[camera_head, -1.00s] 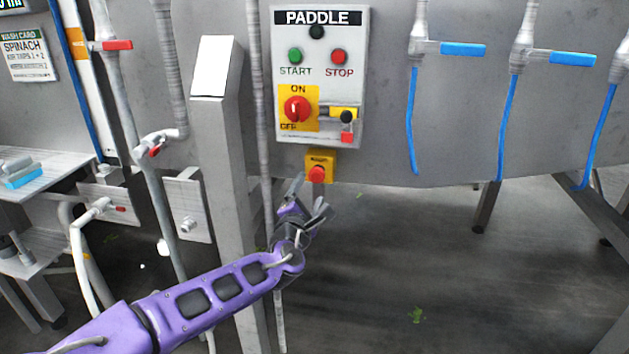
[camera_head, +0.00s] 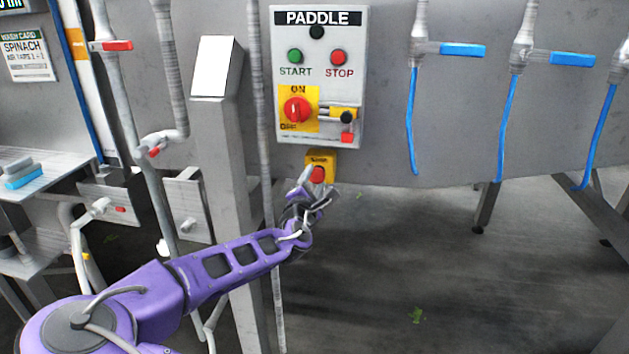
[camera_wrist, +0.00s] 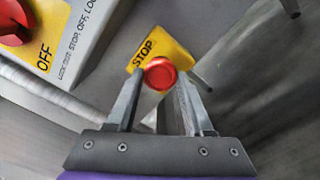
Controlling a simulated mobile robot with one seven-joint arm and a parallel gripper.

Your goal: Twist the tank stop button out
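The tank stop button is a red round knob (camera_wrist: 160,73) on a yellow plate marked STOP (camera_wrist: 172,48) in the wrist view. In the head view the red button (camera_head: 318,174) sits on its yellow box (camera_head: 327,158) just under the PADDLE panel. My gripper (camera_head: 314,182) is right in front of and slightly below the button, pointing up at it. In the wrist view my gripper (camera_wrist: 156,92) is open, its two fingers to either side of the button's lower part. I cannot tell whether the fingers touch it.
The PADDLE panel (camera_head: 354,90) with START, STOP and a red ON/OFF switch (camera_head: 297,110) is directly above. A grey post (camera_head: 222,150) and a vertical pipe (camera_head: 262,100) stand to the left. Blue hoses (camera_head: 411,120) hang to the right. The floor below right is open.

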